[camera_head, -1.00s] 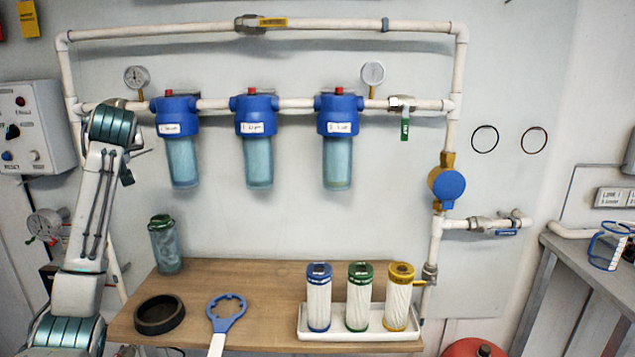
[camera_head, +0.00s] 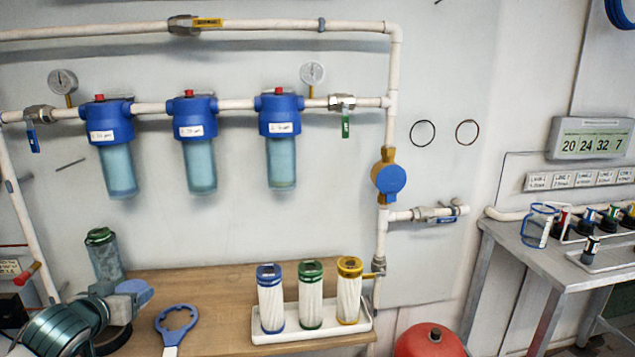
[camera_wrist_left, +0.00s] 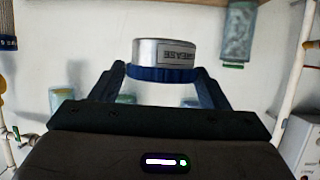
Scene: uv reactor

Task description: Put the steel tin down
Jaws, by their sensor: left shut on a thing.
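The steel tin (camera_wrist_left: 165,55) is a short silver cylinder with a blue lid, and its GREASE label reads upside down in the left wrist view. It sits between the two fingers of my left gripper (camera_wrist_left: 163,73), which is shut on it. In the head view the tin's blue lid (camera_head: 132,287) shows at the lower left, over the left end of the wooden bench (camera_head: 225,290). My left gripper (camera_head: 112,292) is beside it there, mostly hidden by my wrist. I cannot tell whether the tin touches anything below. My right gripper is out of view.
A dark ring (camera_head: 115,341) lies partly hidden behind my arm. A green-capped canister (camera_head: 104,258) stands behind the tin. A blue wrench (camera_head: 176,320) lies to the right. A white tray (camera_head: 315,335) holds three filter cartridges. Bare bench lies between canister and tray.

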